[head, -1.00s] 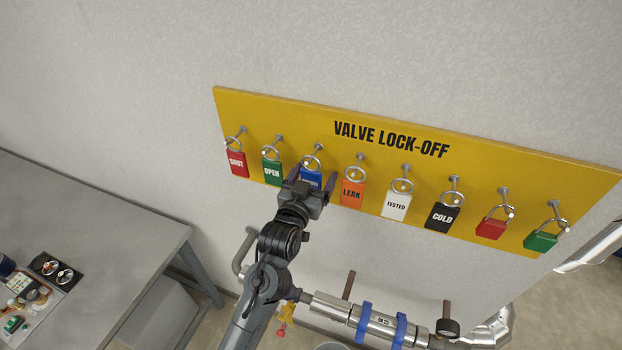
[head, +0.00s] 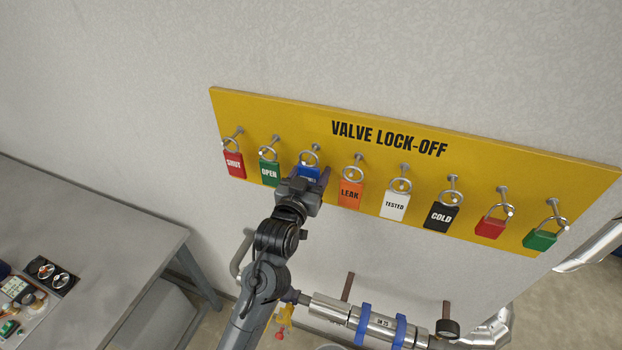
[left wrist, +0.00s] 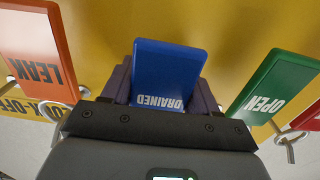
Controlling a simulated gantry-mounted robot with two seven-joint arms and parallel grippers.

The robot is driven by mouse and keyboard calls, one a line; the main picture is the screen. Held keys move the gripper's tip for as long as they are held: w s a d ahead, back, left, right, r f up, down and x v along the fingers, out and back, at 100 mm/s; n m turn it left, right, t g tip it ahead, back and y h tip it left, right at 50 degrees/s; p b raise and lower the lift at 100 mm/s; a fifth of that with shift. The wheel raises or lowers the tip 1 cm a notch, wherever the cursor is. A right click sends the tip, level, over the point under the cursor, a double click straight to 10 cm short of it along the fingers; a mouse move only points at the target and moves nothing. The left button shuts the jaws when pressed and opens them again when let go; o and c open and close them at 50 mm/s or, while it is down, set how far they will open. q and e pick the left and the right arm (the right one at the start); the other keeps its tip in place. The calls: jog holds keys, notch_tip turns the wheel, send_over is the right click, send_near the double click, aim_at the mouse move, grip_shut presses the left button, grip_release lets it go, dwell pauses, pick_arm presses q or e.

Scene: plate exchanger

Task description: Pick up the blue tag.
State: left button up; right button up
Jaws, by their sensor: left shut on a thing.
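The blue tag (head: 309,172) hangs by its ring from a peg on the yellow board, between the green OPEN tag and the orange LEAK tag. My left gripper (head: 308,178) is at the tag from below and shut on it, covering its lower part in the head view. In the left wrist view the blue tag (left wrist: 168,75) reads DRAINED and sits between the two fingers of the left gripper (left wrist: 163,88). Its ring is hidden there. My right gripper is in neither view.
The yellow VALVE LOCK-OFF board (head: 270,110) is on the wall. The green OPEN tag (head: 270,172) and orange LEAK tag (head: 350,194) hang close on either side. Several other tags and padlocks hang further along. Pipework (head: 375,325) runs below; a grey table (head: 90,230) stands left.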

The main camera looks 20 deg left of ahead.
pick_arm(q)
jog(key=s+b, duration=0.4)
jog(key=s, duration=1.4)
jog(key=shift+w+r, duration=0.15)
jog(key=shift+w, duration=0.05)
jog(key=shift+w, duration=0.15)
jog(key=w+p, duration=0.1)
jog(key=w, duration=1.2)
jog(key=shift+w, duration=0.3)
dwell(2.7)
jog(key=shift+w+p, duration=0.3)
jog(key=shift+w, duration=1.5)
